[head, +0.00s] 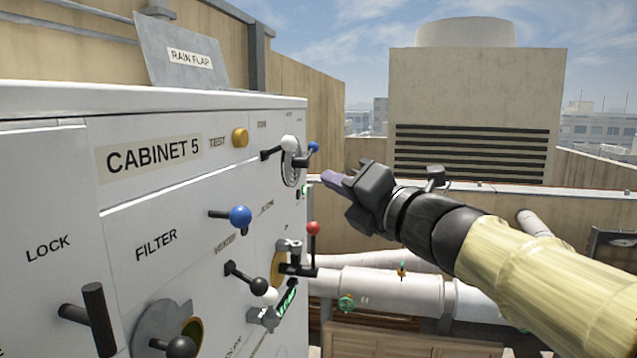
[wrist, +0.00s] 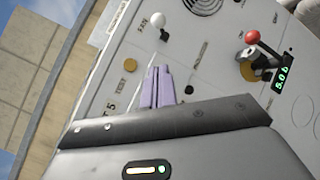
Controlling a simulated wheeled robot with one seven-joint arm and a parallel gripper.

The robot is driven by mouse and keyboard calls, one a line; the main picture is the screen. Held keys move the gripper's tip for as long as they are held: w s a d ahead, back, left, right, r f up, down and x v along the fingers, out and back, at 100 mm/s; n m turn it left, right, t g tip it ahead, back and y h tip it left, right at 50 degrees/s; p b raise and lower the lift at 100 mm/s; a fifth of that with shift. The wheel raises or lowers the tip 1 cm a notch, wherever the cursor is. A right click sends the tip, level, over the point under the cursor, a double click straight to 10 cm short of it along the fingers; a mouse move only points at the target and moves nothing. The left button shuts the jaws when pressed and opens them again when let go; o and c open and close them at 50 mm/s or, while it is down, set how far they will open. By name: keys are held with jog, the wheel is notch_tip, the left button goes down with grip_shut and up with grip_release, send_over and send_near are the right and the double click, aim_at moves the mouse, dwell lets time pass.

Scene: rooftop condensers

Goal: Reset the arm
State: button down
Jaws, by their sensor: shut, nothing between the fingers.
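My gripper (head: 333,179) has purple fingers and is at the right of the cabinet in the head view, apart from its front panel. In the wrist view the two purple fingers (wrist: 157,88) lie side by side, shut, with nothing between them. My arm reaches in from the lower right of the head view. The white cabinet (head: 150,200) is labelled CABINET 5.
The panel carries a blue-knobbed lever (head: 240,216), a red-knobbed lever (head: 313,228), a yellow TEST button (head: 240,138) and a black LOCK handle (head: 97,318). White pipes (head: 380,288) run behind. A large condenser unit (head: 470,100) stands at the back. A green display (wrist: 283,80) reads 5.0 or similar.

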jog(key=w+d+f+m+g+h, duration=0.1)
jog(key=d+f+m+h, duration=0.3)
jog(key=f+m, duration=0.4)
jog(key=w+d+f+m+h, duration=0.1)
jog(key=d+f+m+h, duration=0.4)
jog(key=f, duration=0.5)
jog(key=w+d+f+m+g+h, duration=0.1)
jog(key=w+d+f+m+h, duration=0.2)
jog(key=f+m, duration=0.55)
jog(key=s+d+f+m+g, duration=0.2)
jog(key=s+f+m+g, duration=0.3)
jog(key=s+f, duration=0.4)
jog(key=s+d+f+m+g+h, duration=0.1)
jog(key=s+f+m+g, duration=0.3)
jog(key=s+f+m, duration=0.4)
notch_tip(320, 180, down, 4)
jog(key=shift+s+d+r+g, duration=0.15)
jog(key=shift+s+d+g, duration=0.25)
jog(key=shift+s, duration=0.85)
jog(key=shift+w+r, duration=0.15)
jog(key=shift+r, duration=0.25)
